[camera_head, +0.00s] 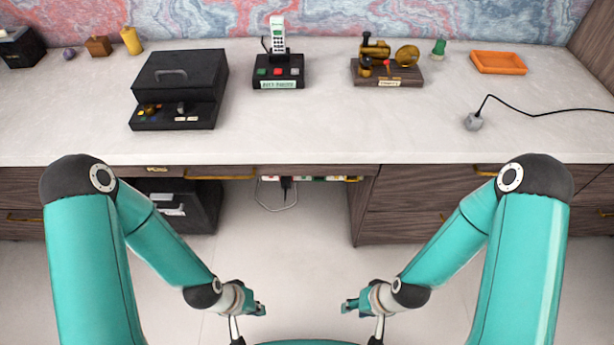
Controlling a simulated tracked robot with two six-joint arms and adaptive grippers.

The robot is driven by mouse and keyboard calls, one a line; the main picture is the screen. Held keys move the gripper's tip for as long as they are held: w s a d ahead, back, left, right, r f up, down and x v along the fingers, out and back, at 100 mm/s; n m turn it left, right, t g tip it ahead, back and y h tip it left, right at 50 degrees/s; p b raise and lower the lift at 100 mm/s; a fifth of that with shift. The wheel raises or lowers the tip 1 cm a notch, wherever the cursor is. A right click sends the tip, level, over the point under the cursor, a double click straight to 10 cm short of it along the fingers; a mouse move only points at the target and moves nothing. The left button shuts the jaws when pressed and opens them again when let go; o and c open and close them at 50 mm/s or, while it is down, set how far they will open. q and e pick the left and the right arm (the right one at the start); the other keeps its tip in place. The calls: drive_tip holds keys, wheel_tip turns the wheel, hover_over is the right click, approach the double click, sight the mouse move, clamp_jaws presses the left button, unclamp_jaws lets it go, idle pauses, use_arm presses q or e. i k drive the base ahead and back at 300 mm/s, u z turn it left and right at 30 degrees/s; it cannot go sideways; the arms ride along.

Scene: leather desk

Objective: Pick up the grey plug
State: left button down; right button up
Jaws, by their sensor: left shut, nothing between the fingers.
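The grey plug (473,121) lies on the right part of the pale desk top (330,120), near its front edge. A black cable runs from it to the right. My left gripper (260,308) is low in front of the desk, shut and empty. My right gripper (347,305) is also low in front of the desk, below and left of the plug and well apart from it. Its fingers are too small here to tell if they are open or shut.
A black box (180,80), a phone on a base (278,70), a brass device on a wooden base (388,72) and an orange tray (498,62) stand on the desk. Drawers (425,190) are below. The desk around the plug is clear except for the cable.

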sight(473, 122)
drive_tip(key=u, duration=0.8)
drive_tip(key=i, duration=0.15)
drive_tip(key=z, duration=3.2)
drive_tip(key=i, duration=1.55)
drive_tip(key=u, duration=2.35)
